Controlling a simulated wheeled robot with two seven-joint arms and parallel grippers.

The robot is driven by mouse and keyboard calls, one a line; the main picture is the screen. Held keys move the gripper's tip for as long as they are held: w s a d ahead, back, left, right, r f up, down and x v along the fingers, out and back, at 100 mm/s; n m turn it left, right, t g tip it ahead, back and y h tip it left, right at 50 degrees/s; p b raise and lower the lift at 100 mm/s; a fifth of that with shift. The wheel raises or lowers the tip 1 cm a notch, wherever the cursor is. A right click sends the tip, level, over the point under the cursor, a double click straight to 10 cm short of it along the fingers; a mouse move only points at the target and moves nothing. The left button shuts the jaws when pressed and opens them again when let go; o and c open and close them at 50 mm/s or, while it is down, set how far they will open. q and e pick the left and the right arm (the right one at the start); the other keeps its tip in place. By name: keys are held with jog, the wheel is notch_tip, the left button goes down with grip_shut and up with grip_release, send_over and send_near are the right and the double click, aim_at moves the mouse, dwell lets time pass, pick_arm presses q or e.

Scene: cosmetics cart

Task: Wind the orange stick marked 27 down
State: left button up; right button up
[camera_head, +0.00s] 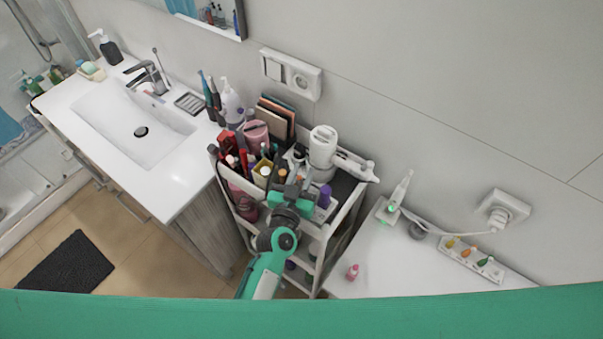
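My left gripper (290,195) is over the front of the white cosmetics cart (345,212). Its arm comes up from the bottom middle, and its wrist covers part of the cart's top tray. The fingers are too small and too hidden to tell whether they are open or shut, or on what. I cannot make out an orange stick marked 27, as no markings are readable at this size. A small orange-topped item (467,252) stands in a white holder (456,257) on the right counter, but I cannot tell what it is. My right gripper is not in view.
The cart's top tray is crowded with bottles, tubes and a white hair dryer (323,146). A sink counter (180,165) stands on the left.

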pick_arm(q)
grip_shut()
jog(key=m+g+h+b, duration=0.1)
jog(key=h, duration=0.1)
jog(key=m+g+h+b, duration=0.1)
jog(key=h+b, duration=0.1)
jog(key=shift+d+f+m, duration=0.1)
jog(key=shift+f+m, duration=0.05)
jog(key=shift+m, duration=0.25)
jog(key=shift+d+m+g+h+b, duration=0.1)
jog(key=shift+m+g+h+b, duration=0.4)
jog(key=shift+b, duration=0.35)
jog(key=shift+s+m+g+h+b, duration=0.15)
jog(key=shift+m+g+h+b, duration=0.2)
jog(key=shift+h+b, duration=0.25)
jog(key=shift+d, duration=0.1)
grip_release()
